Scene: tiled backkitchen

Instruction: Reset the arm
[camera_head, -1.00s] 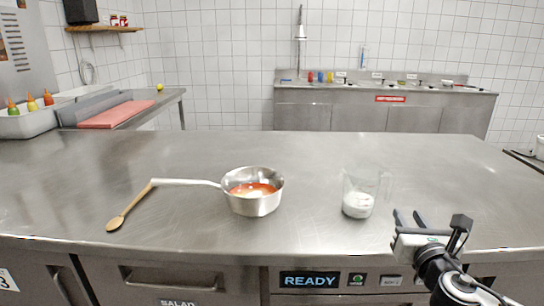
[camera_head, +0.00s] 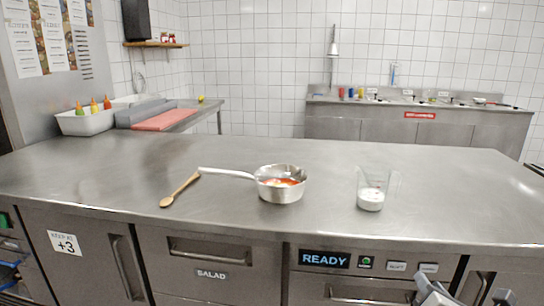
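My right gripper (camera_head: 428,288) shows only in part at the bottom edge, right of the middle, in front of the drawer fronts and below the counter top. Its fingers are small and partly cut off, so I cannot tell whether they are apart. I see nothing held in it. My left gripper is not in view.
The steel counter (camera_head: 330,228) bears a saucepan (camera_head: 281,193) with red and pale contents, a wooden spoon (camera_head: 179,190) by its handle, and a clear jug (camera_head: 371,198) with white contents. Much of the counter top is bare. A sink unit (camera_head: 345,122) stands behind.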

